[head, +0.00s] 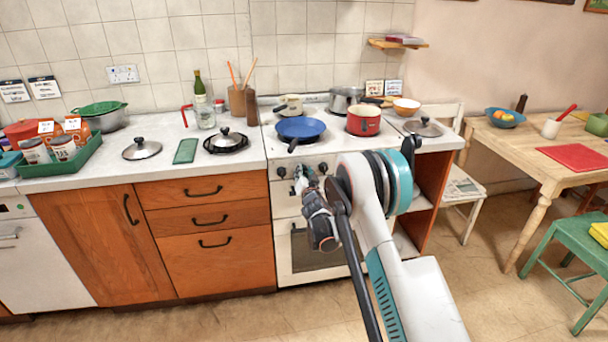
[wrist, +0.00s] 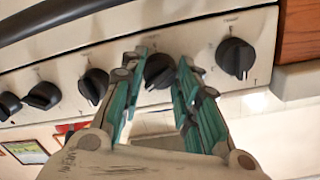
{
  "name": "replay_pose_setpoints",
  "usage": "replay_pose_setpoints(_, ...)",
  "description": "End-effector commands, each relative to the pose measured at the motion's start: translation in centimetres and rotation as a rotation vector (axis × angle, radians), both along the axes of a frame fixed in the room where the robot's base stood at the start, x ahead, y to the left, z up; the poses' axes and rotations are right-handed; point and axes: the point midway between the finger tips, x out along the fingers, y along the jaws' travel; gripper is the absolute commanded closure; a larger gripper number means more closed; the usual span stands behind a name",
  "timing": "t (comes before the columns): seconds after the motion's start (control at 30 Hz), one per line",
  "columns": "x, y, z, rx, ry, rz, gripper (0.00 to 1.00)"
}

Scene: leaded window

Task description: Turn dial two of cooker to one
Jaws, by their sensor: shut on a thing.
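The white cooker (head: 290,240) stands beside the wooden drawers, with a row of black dials on its front panel. The wrist view shows this panel upside down. Dial two (wrist: 158,72) is second from the wood-side end, between my gripper's (wrist: 162,59) two teal fingers. The fingers are shut on its sides. Dial one (wrist: 235,58) is beside it, untouched. Another dial (wrist: 93,86) is on the other side, close to a finger. In the head view my gripper (head: 303,180) is at the panel and hides dial two. Dial two's exact pointer angle is unclear.
A blue pan (head: 301,128) and a red pot (head: 363,120) stand on the hob above the panel. The oven handle (wrist: 70,14) runs close to the dials in the wrist view. Drawers (head: 210,240) are left of the cooker. The floor in front is clear.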

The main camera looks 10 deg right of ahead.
Motion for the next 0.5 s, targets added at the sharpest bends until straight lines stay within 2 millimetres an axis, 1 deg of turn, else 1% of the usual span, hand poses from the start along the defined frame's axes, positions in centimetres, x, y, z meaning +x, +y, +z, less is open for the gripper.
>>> replay_pose_setpoints(0.43,-0.10,0.05,-0.23,-0.011,0.003,-0.001,0.95)
replay_pose_setpoints(0.47,-0.10,0.05,-0.23,-0.011,0.003,-0.001,0.69)
replay_pose_setpoints(0.5,-0.09,0.05,-0.23,-0.010,0.003,-0.002,0.59)
